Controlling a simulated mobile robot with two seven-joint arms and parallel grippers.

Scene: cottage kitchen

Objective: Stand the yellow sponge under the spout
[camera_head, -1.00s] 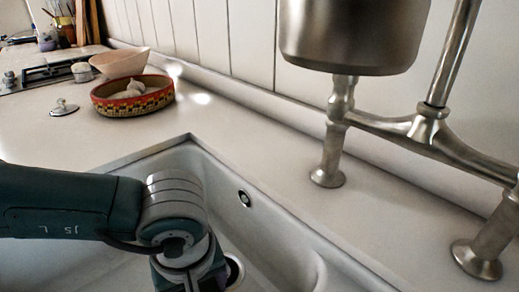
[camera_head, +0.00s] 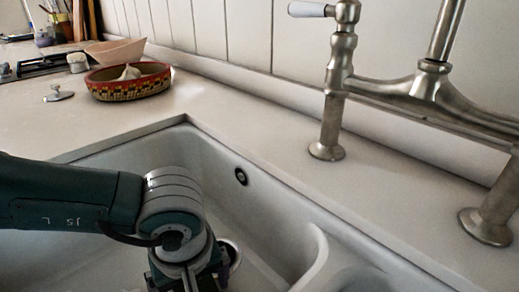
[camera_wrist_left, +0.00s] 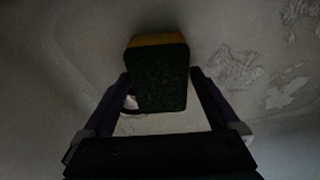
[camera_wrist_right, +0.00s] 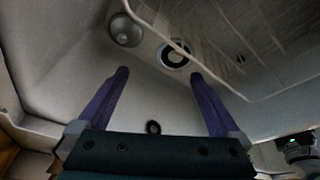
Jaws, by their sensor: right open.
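The yellow sponge (camera_wrist_left: 158,78) is in the left wrist view, a block with a dark scouring face towards the camera and a yellow band along its top. My left gripper (camera_wrist_left: 160,72) has a finger against each side of it. In the head view my left gripper (camera_head: 188,280) is low in the sink at the bottom edge, and the sponge is hidden there. The spout is not clearly in view; the steel tap (camera_head: 410,92) stands behind the sink. My right gripper (camera_wrist_right: 159,72) is open and empty in the right wrist view, over the sink.
The white sink (camera_head: 280,215) has an overflow hole (camera_head: 241,176) and a divider (camera_head: 318,250) at the right. A patterned bowl (camera_head: 128,84) stands on the counter (camera_head: 125,125) at the back left. The counter between bowl and tap is clear.

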